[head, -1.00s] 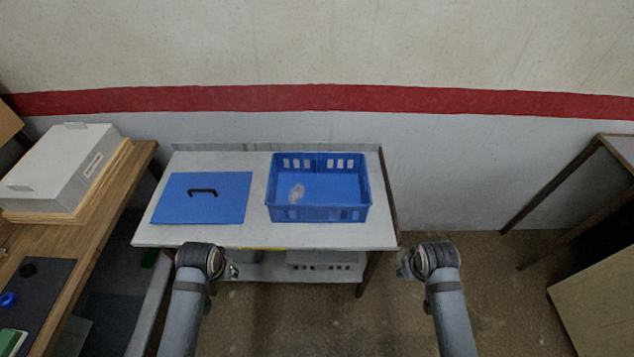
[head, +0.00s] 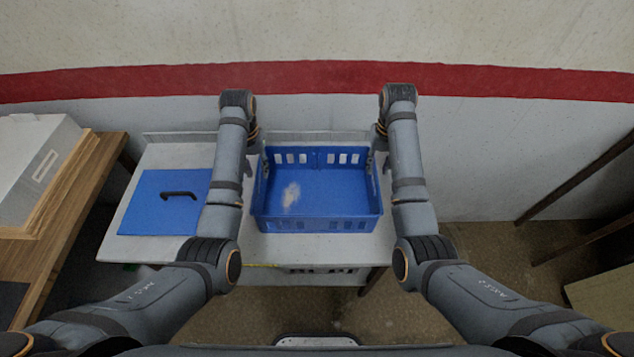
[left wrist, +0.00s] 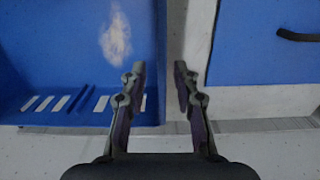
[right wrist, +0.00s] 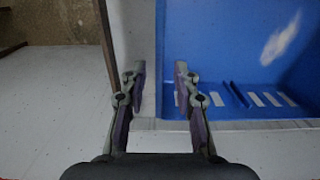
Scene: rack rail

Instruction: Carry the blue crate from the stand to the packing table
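The blue crate (head: 318,224) stands upright on the pale stand (head: 150,160), with slotted walls and a whitish patch on its floor. My left gripper (head: 258,158) is at its left wall, fingers down. In the left wrist view, my left gripper (left wrist: 160,80) is open, one finger on each side of the rim. My right gripper (head: 376,155) is at the crate's right wall. In the right wrist view, my right gripper (right wrist: 160,80) is open with the crate's rim between its fingers. I cannot tell which table is the packing table.
A blue panel (head: 150,215) with a black handle lies on the stand left of the crate. A wooden table (head: 75,225) at the left bears a white box (head: 35,165). A wall with a red stripe (head: 310,75) rises behind the stand. Floor shows at the right.

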